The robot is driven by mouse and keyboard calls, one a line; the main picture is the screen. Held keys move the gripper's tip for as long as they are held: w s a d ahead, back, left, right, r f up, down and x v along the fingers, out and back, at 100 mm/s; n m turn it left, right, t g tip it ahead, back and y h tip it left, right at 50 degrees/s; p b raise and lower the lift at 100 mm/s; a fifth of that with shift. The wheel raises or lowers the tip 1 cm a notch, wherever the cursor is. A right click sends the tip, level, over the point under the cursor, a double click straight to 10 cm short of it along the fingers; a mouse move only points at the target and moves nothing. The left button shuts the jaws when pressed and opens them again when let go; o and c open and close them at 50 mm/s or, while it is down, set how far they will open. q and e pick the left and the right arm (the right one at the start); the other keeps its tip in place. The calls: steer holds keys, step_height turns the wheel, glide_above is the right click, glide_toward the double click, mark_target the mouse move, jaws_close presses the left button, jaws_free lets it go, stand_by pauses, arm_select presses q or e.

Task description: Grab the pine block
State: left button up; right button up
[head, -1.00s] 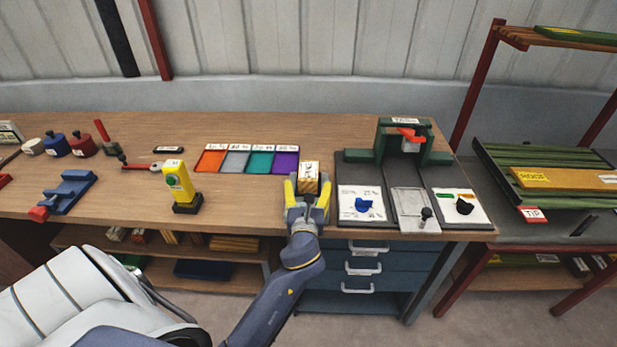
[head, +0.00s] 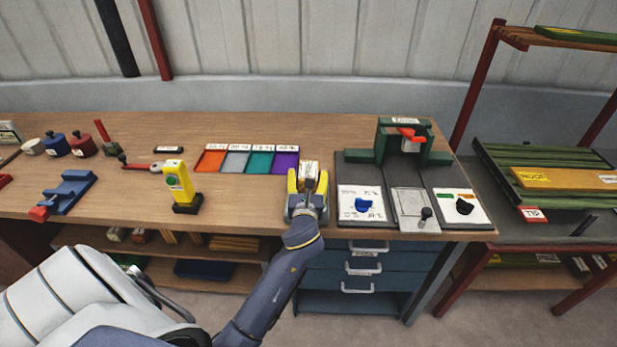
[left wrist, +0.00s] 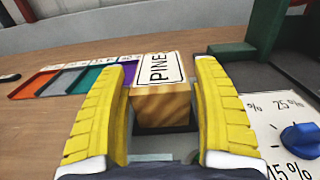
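The pine block (head: 309,169) is a small wooden block with a white label, on the bench just right of the purple tray. In the left wrist view the block (left wrist: 161,92) shows its "PINE" label and its wood-grain front. My left gripper (head: 308,182) is around it from the front. In the left wrist view the yellow fingers (left wrist: 164,95) stand on both sides of the block, with a visible gap on each side. The gripper is open. My right gripper is in neither view.
Orange, grey, teal and purple trays (head: 284,161) lie left of the block. Right of it is a panel with a blue knob (head: 362,205) and a green press (head: 405,142). A yellow meter (head: 180,184) stands to the left. Bench between meter and gripper is clear.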

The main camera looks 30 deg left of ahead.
arm_select(q)
steer(key=c, duration=1.1)
steer(key=shift+o, duration=0.2)
steer(key=shift+r, duration=0.1)
